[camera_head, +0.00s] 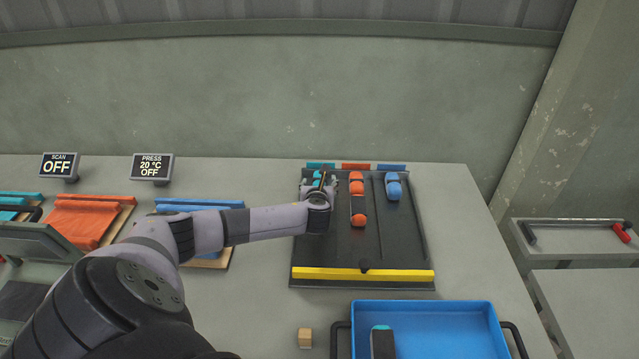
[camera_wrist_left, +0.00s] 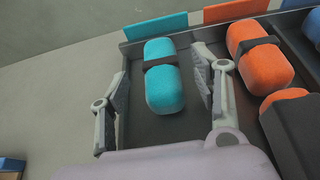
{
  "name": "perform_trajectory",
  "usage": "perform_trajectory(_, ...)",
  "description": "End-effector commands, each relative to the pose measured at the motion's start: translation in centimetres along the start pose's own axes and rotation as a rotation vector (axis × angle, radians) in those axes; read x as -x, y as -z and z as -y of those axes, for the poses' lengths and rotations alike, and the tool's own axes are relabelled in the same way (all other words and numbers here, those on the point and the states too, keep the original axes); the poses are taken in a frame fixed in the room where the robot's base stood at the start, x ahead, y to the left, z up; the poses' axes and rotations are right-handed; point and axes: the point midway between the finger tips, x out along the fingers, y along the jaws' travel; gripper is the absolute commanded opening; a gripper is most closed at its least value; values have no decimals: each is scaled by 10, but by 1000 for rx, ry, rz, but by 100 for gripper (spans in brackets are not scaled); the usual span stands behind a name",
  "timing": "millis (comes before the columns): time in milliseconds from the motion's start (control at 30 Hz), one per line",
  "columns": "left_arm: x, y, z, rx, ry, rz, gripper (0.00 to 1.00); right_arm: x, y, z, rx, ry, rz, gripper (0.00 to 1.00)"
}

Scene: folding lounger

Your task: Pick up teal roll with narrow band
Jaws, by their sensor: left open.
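The teal roll with a narrow dark band (camera_wrist_left: 165,95) lies in the leftmost lane of a black sloped rack (camera_head: 330,250). In the head view, a little of the teal roll (camera_head: 317,175) shows behind my left gripper (camera_head: 321,181). My left gripper is open, and in the left wrist view its fingers (camera_wrist_left: 160,68) stand on either side of the roll, with gaps visible on both sides. My right gripper is not in view.
Orange rolls (camera_head: 356,187) and a blue roll (camera_head: 394,189) lie in the neighbouring lanes. A yellow bar (camera_head: 340,274) crosses the rack's front. A blue tray (camera_head: 450,330) holds a wide-banded roll (camera_head: 383,345). A wooden block (camera_head: 305,338) sits left of the tray.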

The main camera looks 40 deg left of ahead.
Motion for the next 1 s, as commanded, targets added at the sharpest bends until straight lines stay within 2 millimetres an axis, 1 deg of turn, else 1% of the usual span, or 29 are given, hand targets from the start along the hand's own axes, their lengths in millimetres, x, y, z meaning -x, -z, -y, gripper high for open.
perform_trajectory(33,-6,1,0,0,-2,0,58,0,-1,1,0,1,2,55)
perform_trajectory(133,-13,1,0,-1,-1,-1,58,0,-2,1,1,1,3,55)
perform_trajectory(400,-15,1,0,-1,0,-1,58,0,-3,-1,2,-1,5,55)
perform_trajectory(467,-15,1,0,-1,0,-1,55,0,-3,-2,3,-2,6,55)
perform_trajectory(1000,-14,1,0,-1,0,-1,19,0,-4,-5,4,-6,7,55)
